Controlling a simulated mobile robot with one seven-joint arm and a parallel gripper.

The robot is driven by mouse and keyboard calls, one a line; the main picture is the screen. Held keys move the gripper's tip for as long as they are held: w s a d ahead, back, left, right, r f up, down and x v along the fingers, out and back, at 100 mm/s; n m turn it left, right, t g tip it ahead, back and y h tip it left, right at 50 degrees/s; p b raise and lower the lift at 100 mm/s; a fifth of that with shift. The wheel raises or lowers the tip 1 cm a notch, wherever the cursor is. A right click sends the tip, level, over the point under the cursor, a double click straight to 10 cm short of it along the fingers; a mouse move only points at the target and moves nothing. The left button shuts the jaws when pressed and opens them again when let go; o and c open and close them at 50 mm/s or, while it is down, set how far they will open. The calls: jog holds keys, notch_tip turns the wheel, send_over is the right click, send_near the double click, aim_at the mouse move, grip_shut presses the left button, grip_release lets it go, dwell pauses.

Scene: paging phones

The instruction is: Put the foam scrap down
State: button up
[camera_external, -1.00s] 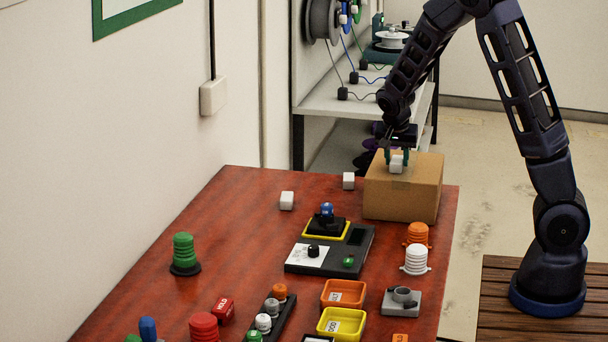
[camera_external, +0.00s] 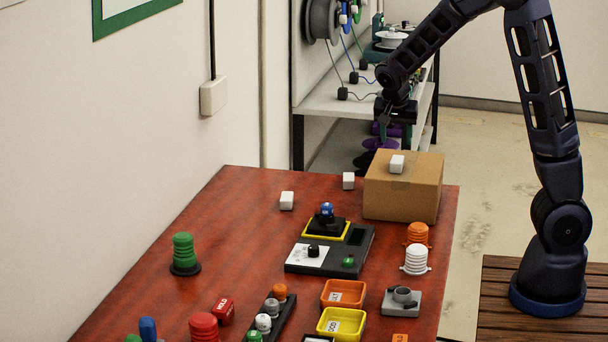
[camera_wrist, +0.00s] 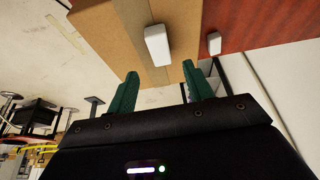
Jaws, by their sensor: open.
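A white foam scrap (camera_external: 397,164) rests on top of the cardboard box (camera_external: 402,194) at the back right of the red table. The same scrap shows in the wrist view (camera_wrist: 157,45), beyond my fingertips and apart from them. My gripper (camera_wrist: 160,80) is open, its two green fingers spread with nothing between them. In the external view my gripper (camera_external: 393,130) is raised above and behind the box. Two more white scraps lie on the table left of the box, one nearer the box (camera_external: 348,181) and one farther left (camera_external: 287,200).
A black control panel (camera_external: 330,252) stands in front of the box. Orange (camera_external: 344,294) and yellow (camera_external: 341,323) trays and several coloured knobs fill the front. A shelf with spools (camera_external: 320,100) stands behind the table. The table's left-middle (camera_external: 230,230) is mostly clear.

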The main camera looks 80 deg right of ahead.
jog(key=s+a+r+n+t+y, duration=0.1)
jog(key=s+a+r+n, duration=0.25)
jog(key=a, duration=0.45)
jog(key=s+a+r+n+t+y, duration=0.1)
jog(key=s+a+r+n+y, duration=0.2)
jog(key=a, duration=0.4)
jog(key=s+a+r+n+t, duration=0.1)
jog(key=a+r+n, duration=0.2)
jog(key=a+r, duration=0.35)
jog(key=s+a+r+n+t, duration=0.1)
jog(key=s+a+n, duration=0.7)
jog(key=s+a, duration=0.4)
jog(key=a, duration=0.3)
jog(key=shift+a+t, duration=0.15)
jog(key=shift+t, duration=0.15)
jog(key=shift+s+n, duration=0.1)
jog(key=shift+n, duration=0.15)
jog(key=shift+o, duration=0.6)
